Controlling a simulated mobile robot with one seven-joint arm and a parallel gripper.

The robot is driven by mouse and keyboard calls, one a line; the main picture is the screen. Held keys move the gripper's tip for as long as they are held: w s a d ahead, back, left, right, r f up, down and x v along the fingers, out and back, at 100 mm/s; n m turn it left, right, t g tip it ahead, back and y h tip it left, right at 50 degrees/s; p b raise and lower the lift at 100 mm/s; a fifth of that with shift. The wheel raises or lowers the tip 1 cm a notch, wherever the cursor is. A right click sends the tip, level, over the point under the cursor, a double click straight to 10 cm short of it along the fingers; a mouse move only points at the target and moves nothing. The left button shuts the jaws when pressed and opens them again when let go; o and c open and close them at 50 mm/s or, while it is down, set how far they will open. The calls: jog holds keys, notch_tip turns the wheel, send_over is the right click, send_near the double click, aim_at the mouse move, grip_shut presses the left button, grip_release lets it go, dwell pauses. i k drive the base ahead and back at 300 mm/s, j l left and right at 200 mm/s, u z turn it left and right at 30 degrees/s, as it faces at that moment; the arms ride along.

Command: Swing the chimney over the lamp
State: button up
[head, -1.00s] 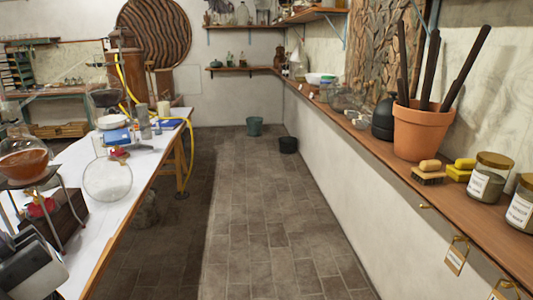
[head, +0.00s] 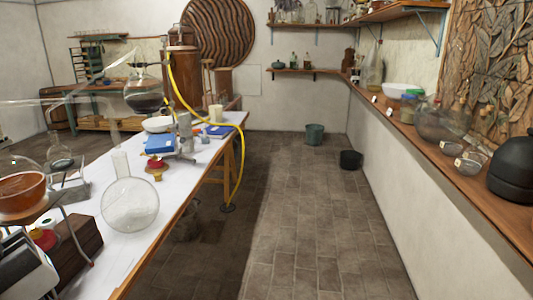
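A small red lamp-like thing (head: 43,238) sits at the left under a round flask of orange-brown liquid (head: 22,190), which rests on a metal stand. Another small red and yellowish piece (head: 157,168) lies farther along the white-topped table (head: 190,205). I cannot tell which of these is the task's lamp. I cannot make out a chimney for certain; the clear glassware at the left overlaps and is hard to separate. No part that I can clearly tell as my gripper shows.
A clear round flask (head: 130,205) stands near the table's front edge. A grey-white boxy thing (head: 30,268) fills the lower left corner; I cannot tell what it is. A yellow hose (head: 242,160) hangs to the floor. The aisle floor (head: 310,230) is clear up to two buckets (head: 315,134).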

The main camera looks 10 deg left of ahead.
aim_at(187, 135)
jog(key=i+l+u, duration=0.35)
jog(key=i+u, duration=0.15)
jog(key=i+l+u, duration=0.5)
jog(key=i+l, duration=0.45)
jog(key=i, duration=0.15)
jog(key=i+l+z, duration=0.1)
jog(key=i+l, duration=0.5)
jog(key=i, duration=0.25)
jog(key=i+l+z, duration=0.1)
jog(key=i+l, duration=0.2)
jog(key=i, duration=0.15)
jog(key=i+l, duration=0.25)
jog(key=i, duration=0.2)
jog(key=l+z, duration=0.05)
